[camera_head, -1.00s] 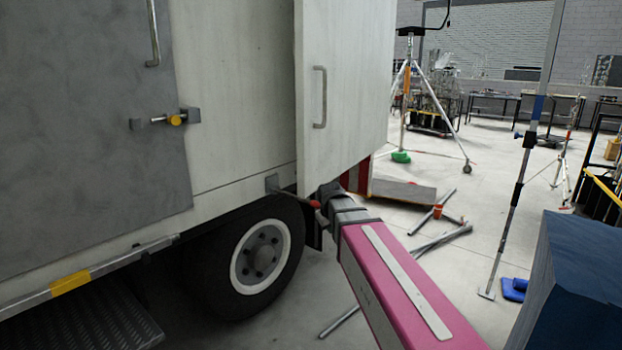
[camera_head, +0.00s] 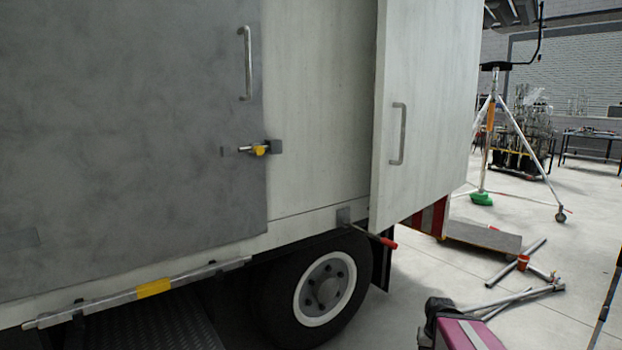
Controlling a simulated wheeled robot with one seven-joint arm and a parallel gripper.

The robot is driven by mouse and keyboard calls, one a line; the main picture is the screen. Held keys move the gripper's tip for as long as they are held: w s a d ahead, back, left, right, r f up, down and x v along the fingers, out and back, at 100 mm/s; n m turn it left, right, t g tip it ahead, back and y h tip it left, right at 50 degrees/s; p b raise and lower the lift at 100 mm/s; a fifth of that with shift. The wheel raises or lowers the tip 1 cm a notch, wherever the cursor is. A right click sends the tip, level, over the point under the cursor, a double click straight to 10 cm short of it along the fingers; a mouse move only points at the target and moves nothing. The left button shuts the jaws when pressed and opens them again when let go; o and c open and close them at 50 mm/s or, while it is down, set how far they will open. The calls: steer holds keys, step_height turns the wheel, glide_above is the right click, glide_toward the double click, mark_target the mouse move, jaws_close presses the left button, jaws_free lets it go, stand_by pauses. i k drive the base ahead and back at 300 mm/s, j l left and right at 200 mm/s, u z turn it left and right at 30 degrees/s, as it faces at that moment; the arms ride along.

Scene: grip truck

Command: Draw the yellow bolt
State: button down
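The yellow bolt (camera_head: 260,150) is a small yellow knob on a short metal bar. It sits at the right edge of the large grey door (camera_head: 130,120) on the truck's side.
A white door (camera_head: 425,110) with a handle stands out from the truck, between the bolt and the open floor at right. The wheel (camera_head: 322,290) and a yellow-marked rail (camera_head: 150,289) are lower. Pipes (camera_head: 510,300) lie on the floor.

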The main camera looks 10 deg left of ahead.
mark_target(258, 150)
steer(key=u, duration=1.45)
